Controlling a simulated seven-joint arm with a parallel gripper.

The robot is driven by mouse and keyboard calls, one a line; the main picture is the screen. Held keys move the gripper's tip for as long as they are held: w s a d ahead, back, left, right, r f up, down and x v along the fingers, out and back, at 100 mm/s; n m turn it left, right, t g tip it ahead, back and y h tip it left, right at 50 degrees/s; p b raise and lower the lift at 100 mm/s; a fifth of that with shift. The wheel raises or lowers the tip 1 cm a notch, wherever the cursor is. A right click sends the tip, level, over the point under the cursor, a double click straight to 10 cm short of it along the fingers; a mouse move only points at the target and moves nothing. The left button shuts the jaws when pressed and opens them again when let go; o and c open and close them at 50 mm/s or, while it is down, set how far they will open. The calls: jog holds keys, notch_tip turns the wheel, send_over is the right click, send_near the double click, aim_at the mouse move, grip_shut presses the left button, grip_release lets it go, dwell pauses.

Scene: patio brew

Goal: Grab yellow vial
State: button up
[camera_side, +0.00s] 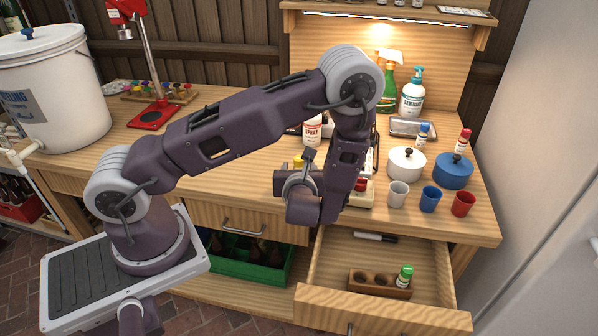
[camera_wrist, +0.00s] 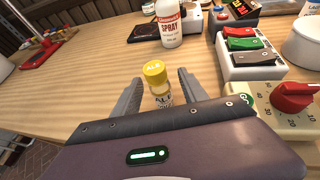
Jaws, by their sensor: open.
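The yellow-capped vial (camera_wrist: 158,84) stands upright on the wooden bench in the wrist view, with a clear, labelled body. My gripper (camera_wrist: 158,92) is open, with one finger on each side of the vial. I cannot tell whether either finger touches it. The lower part of the vial is hidden behind the gripper body. In the side view only the yellow cap (camera_side: 298,162) shows, just left of my wrist, and my fingers are mostly hidden there.
A white spray bottle (camera_wrist: 168,22) stands behind the vial. A switch box (camera_wrist: 247,55) and a timer with a red knob (camera_wrist: 285,100) are to the right. An open drawer (camera_side: 385,313) below holds a rack with a green-capped vial (camera_side: 404,277). Bench left of the vial is clear.

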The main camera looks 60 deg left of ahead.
grip_shut()
dwell(0.3)
